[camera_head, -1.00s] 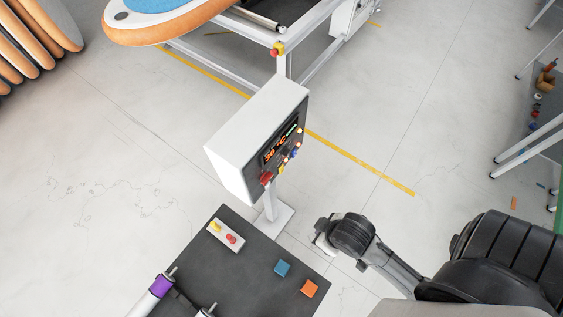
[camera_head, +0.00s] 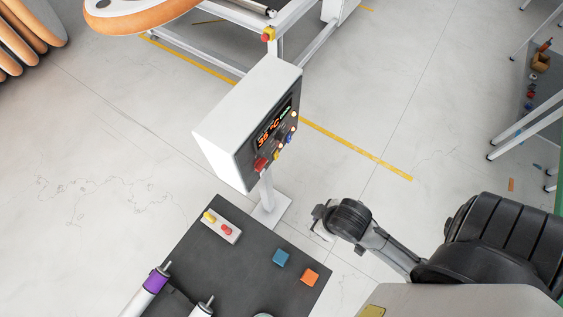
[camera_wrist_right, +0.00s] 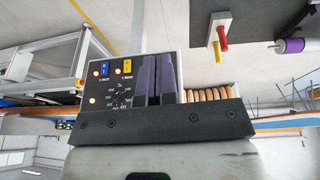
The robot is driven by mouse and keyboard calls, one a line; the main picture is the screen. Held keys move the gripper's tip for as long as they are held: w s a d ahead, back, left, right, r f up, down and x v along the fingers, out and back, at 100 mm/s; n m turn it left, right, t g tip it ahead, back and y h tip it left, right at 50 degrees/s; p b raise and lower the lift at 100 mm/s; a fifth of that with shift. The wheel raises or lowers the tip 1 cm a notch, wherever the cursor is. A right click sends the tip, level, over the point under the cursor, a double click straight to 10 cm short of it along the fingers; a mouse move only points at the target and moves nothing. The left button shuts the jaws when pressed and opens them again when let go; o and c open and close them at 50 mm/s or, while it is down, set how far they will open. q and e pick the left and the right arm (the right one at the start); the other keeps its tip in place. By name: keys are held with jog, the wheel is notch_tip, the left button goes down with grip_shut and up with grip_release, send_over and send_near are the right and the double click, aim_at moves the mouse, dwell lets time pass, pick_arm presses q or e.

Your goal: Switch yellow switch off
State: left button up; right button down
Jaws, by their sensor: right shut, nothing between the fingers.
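A white control box with a dark front panel (camera_head: 272,136) stands on a post. The yellow switch (camera_head: 277,155) is low on this panel, between a red knob (camera_head: 261,163) and a blue switch (camera_head: 289,138). In the right wrist view the yellow switch (camera_wrist_right: 127,66) shows beside the blue switch (camera_wrist_right: 105,70), with small glowing lamps near them. My right gripper (camera_wrist_right: 155,57) is shut and empty; its purple fingers cover part of the panel's side. In the head view my right gripper (camera_head: 321,221) is apart from the box, to its lower right. My left gripper is out of view.
A white frame (camera_head: 220,60) with an orange-edged board stands behind.

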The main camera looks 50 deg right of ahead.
jog(key=d+f+h+b, duration=0.3)
jog(key=d+f+b, duration=0.5)
jog(key=f, duration=0.5)
jog(key=w+d+f+n+t+h+b, duration=0.1)
jog(key=w+d+f+t+h+b, duration=0.2)
jog(key=d, duration=0.5)
jog(key=w+d+f+n+t+h+b, duration=0.2)
jog(key=w+d, duration=0.3)
jog(key=d, duration=0.3)
jog(key=w+a+r+n+t+y, duration=0.1)
jog(key=w+a+n+t+y, duration=0.1)
jog(key=a+n+y, duration=0.3)
jog(key=w+a+n+t+y, duration=0.2)
jog(key=a+n+t+y, duration=0.2)
jog(key=n, duration=0.6)
jog(key=shift+w+a+r+t+y, duration=0.4)
jog(key=shift+t+y, duration=0.3)
jog(key=shift+y, duration=0.4)
